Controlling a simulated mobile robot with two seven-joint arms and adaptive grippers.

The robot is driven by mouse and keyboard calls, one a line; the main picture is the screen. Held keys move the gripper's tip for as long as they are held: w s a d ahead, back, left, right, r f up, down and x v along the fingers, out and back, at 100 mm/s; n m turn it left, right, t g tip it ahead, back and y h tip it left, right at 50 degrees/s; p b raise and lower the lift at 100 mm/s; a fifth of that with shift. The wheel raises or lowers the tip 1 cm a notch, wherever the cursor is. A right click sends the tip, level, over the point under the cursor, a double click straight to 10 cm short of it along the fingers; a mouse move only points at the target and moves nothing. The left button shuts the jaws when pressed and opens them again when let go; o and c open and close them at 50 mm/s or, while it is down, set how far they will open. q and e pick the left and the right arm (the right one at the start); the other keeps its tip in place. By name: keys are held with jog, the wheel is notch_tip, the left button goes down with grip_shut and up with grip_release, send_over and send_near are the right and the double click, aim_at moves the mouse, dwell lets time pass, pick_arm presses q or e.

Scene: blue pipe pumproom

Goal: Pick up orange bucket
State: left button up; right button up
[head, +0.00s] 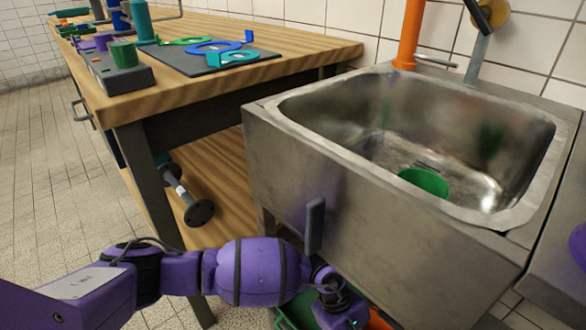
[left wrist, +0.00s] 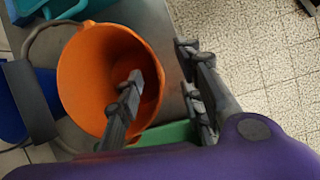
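The orange bucket (left wrist: 88,72) shows in the left wrist view with its mouth toward the camera. A small orange part of it (head: 379,321) shows under the sink at the bottom of the head view. My left gripper (left wrist: 160,65) is open. One finger appears over or inside the bucket's mouth and the other is outside its right rim, so the rim lies between them. I cannot tell whether either finger touches it. In the head view my left arm reaches under the sink's front and the fingers are hidden. My right gripper is not in view.
A metal sink (head: 355,190) with a green cup (head: 425,182) inside stands above the bucket area. A wooden workbench (head: 330,48) is to its left. Green (left wrist: 170,134), blue (left wrist: 10,105) and teal (left wrist: 45,8) things lie close around the bucket. Tiled floor (left wrist: 270,60) is clear at right.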

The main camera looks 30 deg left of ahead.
pick_arm(q)
jog(key=shift+w+a+f+y, duration=0.2)
jog(key=shift+w+f+y, duration=0.1)
jog(key=shift+w+f, duration=0.3)
jog(key=shift+d+f+b, duration=0.25)
jog(key=shift+f+b, duration=0.1)
jog(key=shift+b, duration=0.1)
jog(key=shift+w+d+f+b, duration=0.1)
jog(key=shift+d+f+b, duration=0.15)
jog(key=shift+f, duration=0.35)
jog(key=f+b, duration=0.1)
jog(key=d+f+b, duration=0.1)
jog(key=f, duration=0.1)
jog(key=shift+w+f, duration=0.2)
jog(key=shift+f, duration=0.1)
jog(key=shift+d+f, duration=0.2)
jog(key=shift+f, duration=0.1)
jog(key=shift+r, duration=0.1)
jog(key=shift+c, duration=0.8)
grip_shut()
